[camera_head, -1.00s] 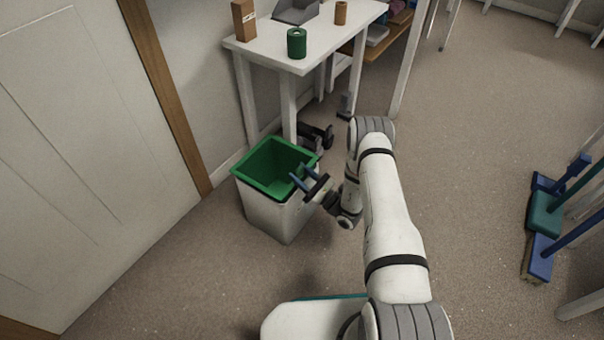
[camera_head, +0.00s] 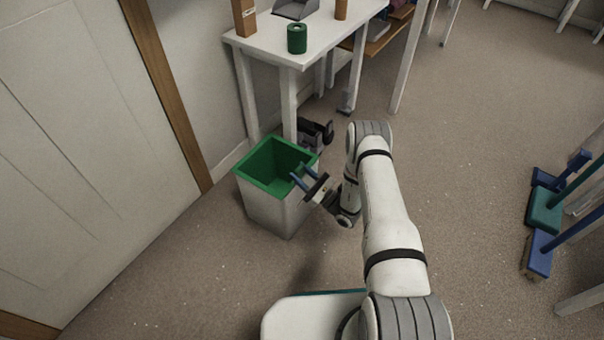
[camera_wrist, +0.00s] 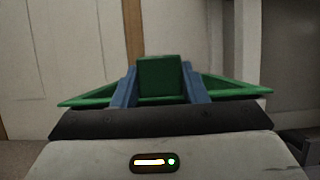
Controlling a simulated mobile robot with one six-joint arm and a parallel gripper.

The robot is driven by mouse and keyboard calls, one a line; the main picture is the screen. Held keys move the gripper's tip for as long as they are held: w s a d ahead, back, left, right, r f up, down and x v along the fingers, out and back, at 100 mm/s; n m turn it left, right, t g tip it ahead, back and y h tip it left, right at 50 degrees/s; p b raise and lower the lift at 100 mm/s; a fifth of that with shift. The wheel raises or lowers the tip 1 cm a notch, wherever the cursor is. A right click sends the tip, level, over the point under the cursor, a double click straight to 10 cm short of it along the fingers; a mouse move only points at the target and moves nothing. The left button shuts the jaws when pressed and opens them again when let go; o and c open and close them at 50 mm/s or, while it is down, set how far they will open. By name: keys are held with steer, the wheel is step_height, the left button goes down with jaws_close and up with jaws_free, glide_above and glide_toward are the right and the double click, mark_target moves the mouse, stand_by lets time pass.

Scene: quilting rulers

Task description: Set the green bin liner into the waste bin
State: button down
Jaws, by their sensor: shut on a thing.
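The green bin liner (camera_head: 252,185) is a square, open-topped tub shape with a flat rim. It sits at the mouth of the white waste bin (camera_head: 272,213), its rim level around the top and its walls going down inside. The bin stands upright on the floor. My gripper (camera_head: 303,177) is at the liner's right side, with its two blue fingers at the rim. In the wrist view, the fingers (camera_wrist: 160,88) are closed on a green upright block of the liner (camera_wrist: 160,72). I cannot tell whether the rim rests fully on the bin.
A white table (camera_head: 300,50) stands behind the bin, with a green spool (camera_head: 297,39) and a brown box (camera_head: 244,17) on it. A dark object (camera_head: 316,133) lies on the floor behind the bin. Blue and green brooms (camera_head: 545,212) are at the right. Open carpet lies between.

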steer(key=c, duration=0.8)
jaws_free()
steer(key=shift+f, duration=0.1)
steer(key=shift+o, duration=0.2)
steer(key=shift+d+p, duration=0.15)
steer(key=shift+p, duration=0.3)
steer(key=shift+s+d+p, duration=0.3)
steer(key=shift+d+p, duration=0.05)
steer(key=shift+p, duration=0.7)
steer(key=p, duration=0.1)
steer(key=s+d+p, duration=0.1)
steer(key=shift+f+p, duration=0.2)
steer(key=shift+p, duration=0.1)
steer(key=p+v, duration=0.2)
steer(key=shift+s+d+f+p, duration=0.1)
steer(key=shift+d+f+p, duration=0.15)
steer(key=shift+p, duration=0.15)
steer(key=shift+f+v, duration=0.2)
steer(key=shift+v, duration=1.1)
steer(key=shift+a, duration=0.1)
